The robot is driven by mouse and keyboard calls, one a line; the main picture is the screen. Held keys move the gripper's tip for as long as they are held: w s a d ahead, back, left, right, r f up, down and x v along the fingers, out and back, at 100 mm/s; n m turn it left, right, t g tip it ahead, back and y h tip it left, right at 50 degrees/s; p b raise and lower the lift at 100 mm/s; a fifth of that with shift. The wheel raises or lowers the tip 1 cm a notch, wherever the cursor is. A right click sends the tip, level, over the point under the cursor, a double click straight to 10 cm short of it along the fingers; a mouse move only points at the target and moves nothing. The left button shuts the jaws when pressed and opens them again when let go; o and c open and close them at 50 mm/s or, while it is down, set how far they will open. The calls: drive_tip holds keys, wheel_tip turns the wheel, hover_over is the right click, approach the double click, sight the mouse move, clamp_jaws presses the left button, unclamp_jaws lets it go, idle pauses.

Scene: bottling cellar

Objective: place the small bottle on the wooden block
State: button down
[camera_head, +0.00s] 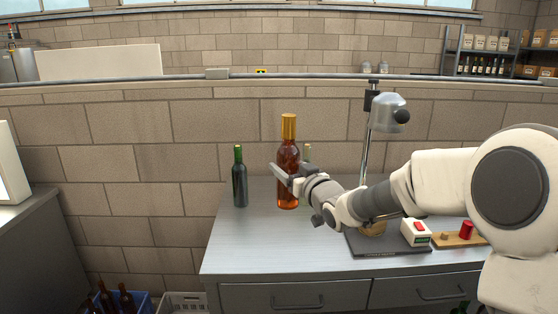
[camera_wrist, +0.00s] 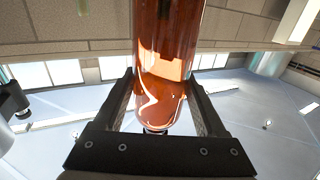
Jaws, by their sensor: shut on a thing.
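My gripper (camera_head: 284,174) is shut on an amber bottle (camera_head: 288,156) with a gold cap. The wrist view shows the amber glass (camera_wrist: 165,50) between both fingers. The bottle is upright; whether its base touches the table is unclear. A dark green bottle (camera_head: 240,184) stands upright to its left, apart from it. Another bottle (camera_head: 307,153) with a yellowish top is mostly hidden behind my gripper. A round wooden piece (camera_head: 373,229) on a black base is partly hidden by my arm. A flat wooden board (camera_head: 474,240) lies further right.
The grey table (camera_head: 243,248) is clear at its front left. A lamp-like device on a stand (camera_head: 388,112) rises behind my arm. A white box with a red button (camera_head: 415,233) sits on the black base (camera_head: 390,250). A red cylinder (camera_head: 467,230) stands on the board.

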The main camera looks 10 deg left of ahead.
drive_tip(key=s+d+f+m+t+h, duration=0.2)
drive_tip(key=d+f+m+h, duration=0.35)
drive_tip(key=d, duration=0.85)
drive_tip(key=s+d+f+m+t+h, duration=0.25)
drive_tip(key=d+f+h, duration=0.5)
drive_tip(key=d, duration=0.65)
wheel_tip(320, 180, down, 11)
drive_tip(key=y+b, duration=0.2)
drive_tip(key=b, duration=0.8)
drive_tip(key=shift+a+g, duration=0.1)
drive_tip(key=shift+g, duration=0.25)
